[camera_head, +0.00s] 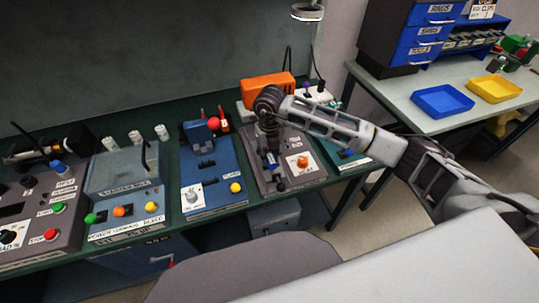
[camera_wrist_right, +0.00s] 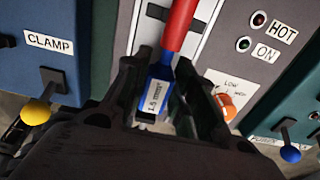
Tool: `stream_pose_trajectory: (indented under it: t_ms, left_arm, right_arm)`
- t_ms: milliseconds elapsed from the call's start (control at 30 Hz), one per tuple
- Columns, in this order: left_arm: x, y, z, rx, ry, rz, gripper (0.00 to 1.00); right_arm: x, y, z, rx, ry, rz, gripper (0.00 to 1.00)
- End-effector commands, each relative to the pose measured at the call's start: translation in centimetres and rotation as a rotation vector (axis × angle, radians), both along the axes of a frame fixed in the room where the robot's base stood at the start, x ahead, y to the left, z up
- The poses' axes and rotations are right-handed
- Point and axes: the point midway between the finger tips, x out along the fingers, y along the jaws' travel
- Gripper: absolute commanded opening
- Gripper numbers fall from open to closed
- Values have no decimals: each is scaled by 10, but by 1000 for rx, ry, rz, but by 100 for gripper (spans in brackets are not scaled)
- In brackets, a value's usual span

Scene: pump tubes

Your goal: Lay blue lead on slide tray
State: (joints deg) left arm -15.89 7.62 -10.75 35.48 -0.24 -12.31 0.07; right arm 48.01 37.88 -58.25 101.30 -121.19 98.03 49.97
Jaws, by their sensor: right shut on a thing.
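The blue lead (camera_wrist_right: 155,92) bears a "1.5 mm²" label, and a red length (camera_wrist_right: 178,22) continues from its far end. My right gripper (camera_wrist_right: 160,78) is shut on the blue part, with a finger on each side. The lead lies over a pale slotted strip (camera_wrist_right: 150,28) on a grey station, which I take for the slide tray. I cannot tell whether the lead touches it. In the head view, my right gripper (camera_head: 270,142) points down over the grey station (camera_head: 302,178), with blue showing at its tips. My left gripper is not in view.
The grey station has an orange knob (camera_wrist_right: 226,104) and HOT and ON lamps. A blue station (camera_head: 213,187) with a yellow-knobbed CLAMP lever (camera_wrist_right: 36,112) stands to its left. An orange box (camera_head: 266,87) stands behind. A side table holds blue (camera_head: 442,101) and yellow (camera_head: 494,88) trays.

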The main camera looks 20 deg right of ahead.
Motion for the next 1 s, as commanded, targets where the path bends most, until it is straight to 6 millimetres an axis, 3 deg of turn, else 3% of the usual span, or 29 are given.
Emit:
stream_pose_trajectory:
  t_ms: [33,300,333,500,1000]
  left_arm:
    - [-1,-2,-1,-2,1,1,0]
    - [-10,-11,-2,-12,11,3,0]
    - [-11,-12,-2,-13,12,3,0]
    - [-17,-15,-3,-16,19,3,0]
    - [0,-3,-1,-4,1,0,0]
  right_arm:
    - [-4,0,-7,-3,12,1,2]
    - [-5,0,-9,-4,16,2,2]
    - [-5,0,-9,-4,16,2,29]
    - [-5,0,-10,-5,17,2,51]
    - [-3,0,-5,-2,9,1,51]
